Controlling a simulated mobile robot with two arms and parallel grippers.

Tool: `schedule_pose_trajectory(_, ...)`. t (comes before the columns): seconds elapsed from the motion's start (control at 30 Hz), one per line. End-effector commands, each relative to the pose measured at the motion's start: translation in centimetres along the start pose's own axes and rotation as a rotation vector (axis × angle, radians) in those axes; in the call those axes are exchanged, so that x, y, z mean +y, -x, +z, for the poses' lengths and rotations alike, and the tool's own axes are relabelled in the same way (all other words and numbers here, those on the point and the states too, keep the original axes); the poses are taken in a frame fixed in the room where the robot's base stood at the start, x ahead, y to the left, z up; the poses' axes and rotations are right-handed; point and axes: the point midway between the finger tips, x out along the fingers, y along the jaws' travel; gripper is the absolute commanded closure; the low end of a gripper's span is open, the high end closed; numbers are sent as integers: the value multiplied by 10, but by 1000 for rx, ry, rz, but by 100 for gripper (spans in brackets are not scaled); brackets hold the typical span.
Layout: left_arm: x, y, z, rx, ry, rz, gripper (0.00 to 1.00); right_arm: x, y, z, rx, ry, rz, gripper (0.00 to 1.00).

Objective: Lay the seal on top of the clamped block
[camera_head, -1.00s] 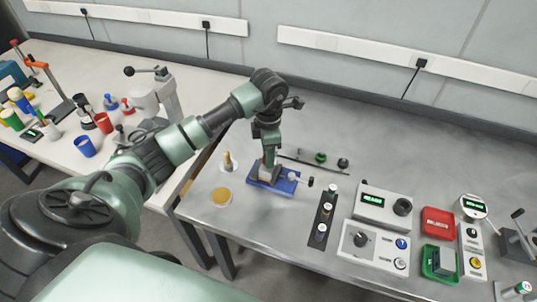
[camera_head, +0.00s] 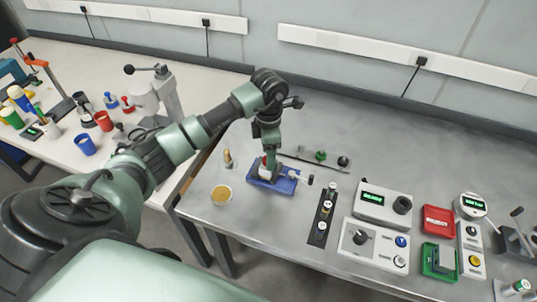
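A blue vise (camera_head: 285,184) stands on the grey metal table, with its screw handle on the right side. My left gripper (camera_head: 267,172) is directly over the vise and points down. A small block with red and light parts shows between the gripper and the vise; the gripper hides most of it. I cannot make out the seal or whether the fingers are closed on something. My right gripper is not in view.
A brass-tipped post (camera_head: 228,159) stands left of the vise. A dark rack with small cylinders (camera_head: 323,225) stands to the right, then a grey box with a green display (camera_head: 383,203), a red tray (camera_head: 438,220) and a green tray (camera_head: 439,262). The front middle of the table is clear.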

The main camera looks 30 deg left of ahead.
Motion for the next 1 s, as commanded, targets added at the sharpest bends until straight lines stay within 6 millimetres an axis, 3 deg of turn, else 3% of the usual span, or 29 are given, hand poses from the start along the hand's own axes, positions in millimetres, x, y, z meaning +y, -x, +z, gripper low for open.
schedule_pose_trajectory(0.3,2,64,0,-4,0,9,47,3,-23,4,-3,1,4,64)
schedule_pose_trajectory(0.5,1,100,0,-1,0,5,47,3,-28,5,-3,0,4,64)
schedule_pose_trajectory(0.7,1,114,0,0,1,3,47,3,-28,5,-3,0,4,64)
schedule_pose_trajectory(1.0,0,114,0,0,1,2,47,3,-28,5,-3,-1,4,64)
